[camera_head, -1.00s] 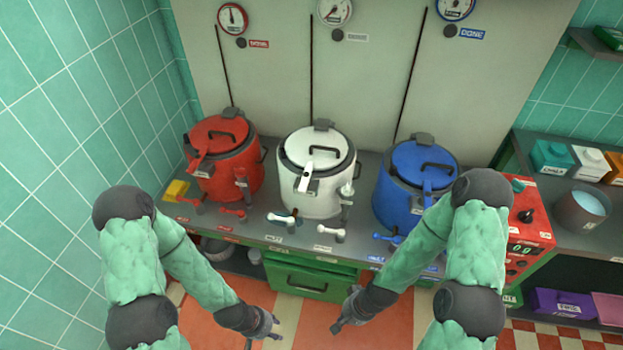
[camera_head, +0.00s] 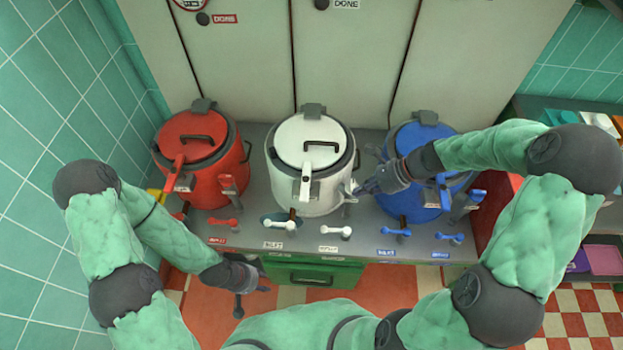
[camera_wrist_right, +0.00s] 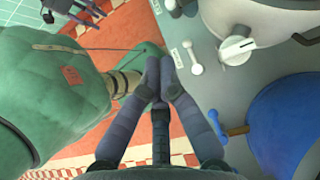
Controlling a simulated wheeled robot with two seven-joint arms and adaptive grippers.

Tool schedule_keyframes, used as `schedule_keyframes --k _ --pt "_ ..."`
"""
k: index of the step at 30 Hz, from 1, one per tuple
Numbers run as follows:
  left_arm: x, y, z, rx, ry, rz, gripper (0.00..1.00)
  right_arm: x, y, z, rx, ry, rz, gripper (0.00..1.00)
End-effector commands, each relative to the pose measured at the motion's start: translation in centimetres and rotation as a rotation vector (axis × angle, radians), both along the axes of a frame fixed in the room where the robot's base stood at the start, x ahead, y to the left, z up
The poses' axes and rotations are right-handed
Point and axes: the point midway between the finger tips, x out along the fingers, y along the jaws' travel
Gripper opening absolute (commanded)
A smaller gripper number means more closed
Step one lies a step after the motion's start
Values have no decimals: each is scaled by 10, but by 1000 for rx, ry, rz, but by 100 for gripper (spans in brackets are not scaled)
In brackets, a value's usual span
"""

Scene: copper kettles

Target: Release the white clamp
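The white kettle (camera_head: 290,180) stands between the red and blue ones, its lid on. The white clamp (camera_head: 306,182) is a light lever at the front rim of the lid, pointing down toward the front. My right gripper (camera_head: 362,172) is beside the kettle's right side, near a white tap, and to the right of the clamp. Its fingers look spread in the head view and hold nothing visible; contact with the tap is unclear. In the right wrist view its fingers (camera_wrist_right: 160,68) are over the counter's front edge. My left gripper (camera_head: 254,298) is open, low before the counter.
A red kettle (camera_head: 195,150) and a blue kettle (camera_head: 405,205) flank the white one. White valve handles (camera_head: 336,231) and blue valve handles (camera_head: 395,233) stand along the counter's front.

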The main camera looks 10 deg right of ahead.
Motion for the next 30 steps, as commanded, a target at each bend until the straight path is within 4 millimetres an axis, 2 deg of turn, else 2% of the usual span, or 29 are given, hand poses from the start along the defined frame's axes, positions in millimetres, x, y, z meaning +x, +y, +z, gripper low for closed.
schedule_keyframes --k 3,6,17,23,30 --pt "0 0 0 0 1 0 40 3 -4 13 31 7 -37 0" --pt "-1 0 0 0 1 0 40 4 -5 17 40 10 -47 0" --pt "-1 0 -1 0 1 0 40 4 -3 16 41 10 -45 0" --pt "0 0 -8 0 1 0 40 7 12 -1 42 12 -42 0" --pt "0 0 -22 0 1 0 40 16 42 -33 42 13 -41 0"
